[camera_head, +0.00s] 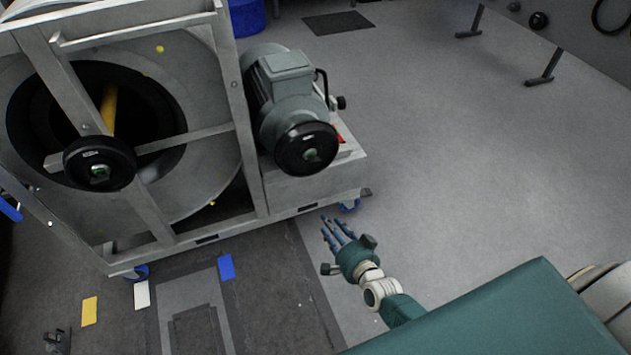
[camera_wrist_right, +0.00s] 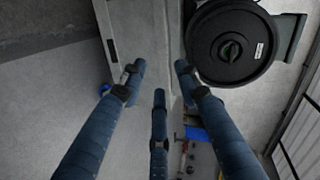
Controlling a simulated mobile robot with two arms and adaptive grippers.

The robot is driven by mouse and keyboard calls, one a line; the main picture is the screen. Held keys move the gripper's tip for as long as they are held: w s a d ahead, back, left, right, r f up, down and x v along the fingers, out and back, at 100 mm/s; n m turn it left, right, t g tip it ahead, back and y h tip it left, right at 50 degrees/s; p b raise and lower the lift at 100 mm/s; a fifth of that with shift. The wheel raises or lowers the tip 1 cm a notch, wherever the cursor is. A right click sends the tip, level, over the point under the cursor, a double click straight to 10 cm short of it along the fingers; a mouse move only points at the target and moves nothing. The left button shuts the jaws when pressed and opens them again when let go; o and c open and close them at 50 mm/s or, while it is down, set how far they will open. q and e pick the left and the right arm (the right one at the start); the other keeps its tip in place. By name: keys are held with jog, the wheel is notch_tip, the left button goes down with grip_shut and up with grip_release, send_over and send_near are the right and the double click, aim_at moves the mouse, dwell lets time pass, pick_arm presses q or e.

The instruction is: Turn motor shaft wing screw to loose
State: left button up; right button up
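The grey electric motor (camera_head: 285,80) stands on the right side of the metal frame. My left gripper is not visible.
A second black disc (camera_head: 99,164) sits on the frame (camera_head: 236,120) at the left, before the large drum. The frame's lower edge lies near my right fingers. Open grey floor (camera_head: 450,150) is to the right. Coloured floor markers, including a blue one (camera_head: 226,267), lie in front.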

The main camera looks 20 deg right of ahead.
jog(key=w+d+r+m+t+b, duration=0.1)
jog(key=w+r+m+t+b, duration=0.3)
jog(key=r, duration=0.5)
jog(key=m, duration=0.1)
send_near(312, 159)
jog(key=w, duration=0.4)
jog(key=w+b, duration=0.1)
jog(key=w, duration=0.1)
jog(key=shift+w+f+h+b, duration=0.25)
jog(key=shift+w+h+b, duration=0.05)
jog(key=shift+w+h, duration=0.1)
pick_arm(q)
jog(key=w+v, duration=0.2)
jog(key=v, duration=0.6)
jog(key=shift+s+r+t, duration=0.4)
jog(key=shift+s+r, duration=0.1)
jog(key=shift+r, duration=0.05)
pick_arm(e)
jog(key=shift+w, duration=0.55)
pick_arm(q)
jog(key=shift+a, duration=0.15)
pick_arm(e)
grip_shut()
